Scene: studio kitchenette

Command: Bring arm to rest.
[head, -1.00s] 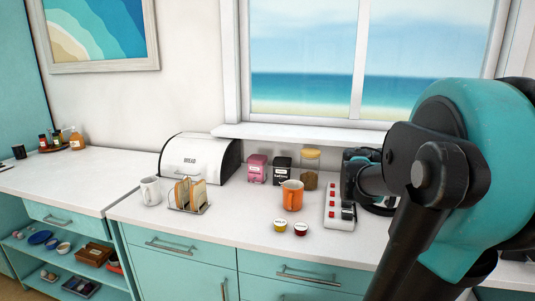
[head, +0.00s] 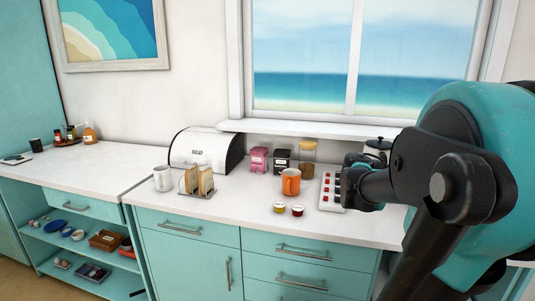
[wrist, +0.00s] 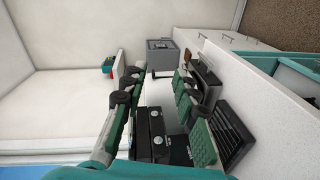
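My arm fills the right side of the head view, bent over the right part of the white counter (head: 250,213). My gripper (wrist: 150,77) shows in the wrist view with its two green-padded fingers spread apart. Nothing is held between them. Beyond and between the fingers are dark appliances (wrist: 150,132) near the wall. In the head view I cannot make out the fingers behind the arm.
By the arm's dark end stand a white power strip with red switches (head: 328,190), an orange mug (head: 290,182) and a glass jar (head: 307,156). Further left are a toast rack (head: 197,181), white mug (head: 162,178) and bread box (head: 203,150). A grey box (wrist: 162,54) shows in the wrist view.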

